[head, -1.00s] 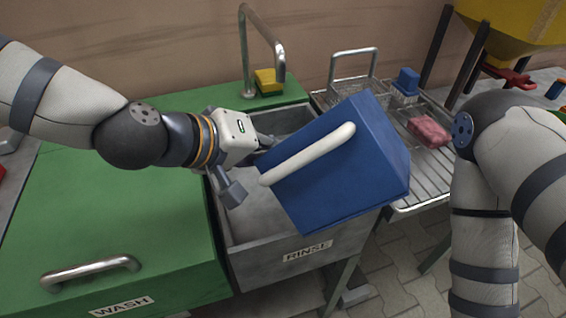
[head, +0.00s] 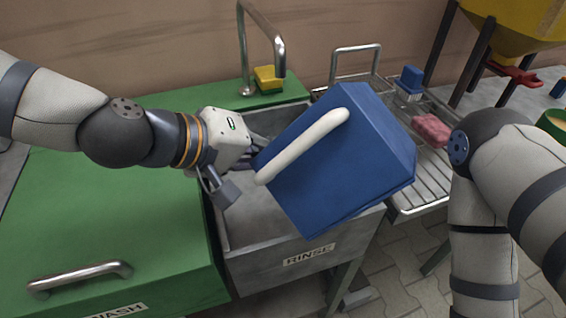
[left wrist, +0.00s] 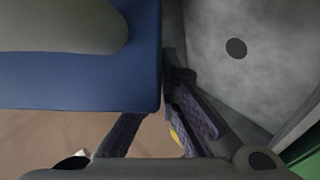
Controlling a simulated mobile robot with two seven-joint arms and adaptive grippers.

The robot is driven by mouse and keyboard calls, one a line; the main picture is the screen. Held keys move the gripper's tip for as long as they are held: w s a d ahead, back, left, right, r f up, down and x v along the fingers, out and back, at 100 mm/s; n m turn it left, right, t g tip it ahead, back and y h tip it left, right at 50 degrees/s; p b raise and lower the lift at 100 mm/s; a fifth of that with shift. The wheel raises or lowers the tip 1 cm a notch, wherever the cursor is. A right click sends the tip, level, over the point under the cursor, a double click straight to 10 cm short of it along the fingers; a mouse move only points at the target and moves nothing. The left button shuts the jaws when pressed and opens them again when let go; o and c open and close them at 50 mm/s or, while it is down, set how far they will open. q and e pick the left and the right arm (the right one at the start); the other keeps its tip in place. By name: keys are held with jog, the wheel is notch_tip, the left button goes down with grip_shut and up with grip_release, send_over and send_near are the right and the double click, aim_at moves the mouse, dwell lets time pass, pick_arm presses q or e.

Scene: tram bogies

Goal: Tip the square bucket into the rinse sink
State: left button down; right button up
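The blue square bucket (head: 345,165) with a pale bar handle (head: 303,146) is held tilted above the rinse sink (head: 235,240), over its right part. The bucket's opening and contents are hidden from the head view. My left gripper (head: 249,157) is at the bucket's left edge, shut on it. In the left wrist view the bucket (left wrist: 75,85) fills the left side, one finger partly behind it and the other along its edge; the sink floor (left wrist: 215,80) with a dark round drain shows beyond. My right gripper is out of view.
The green wash cover (head: 110,230) lies left of the sink, with a tap (head: 280,60) and yellow sponge (head: 268,78) behind. A wire drainboard (head: 420,190) stands right, with a blue-topped brush (head: 411,80) and pink sponge (head: 432,130). A yellow hopper (head: 520,20) stands back right.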

pick_arm(q)
jog(key=shift+f, duration=0.25)
jog(key=shift+g, duration=0.3)
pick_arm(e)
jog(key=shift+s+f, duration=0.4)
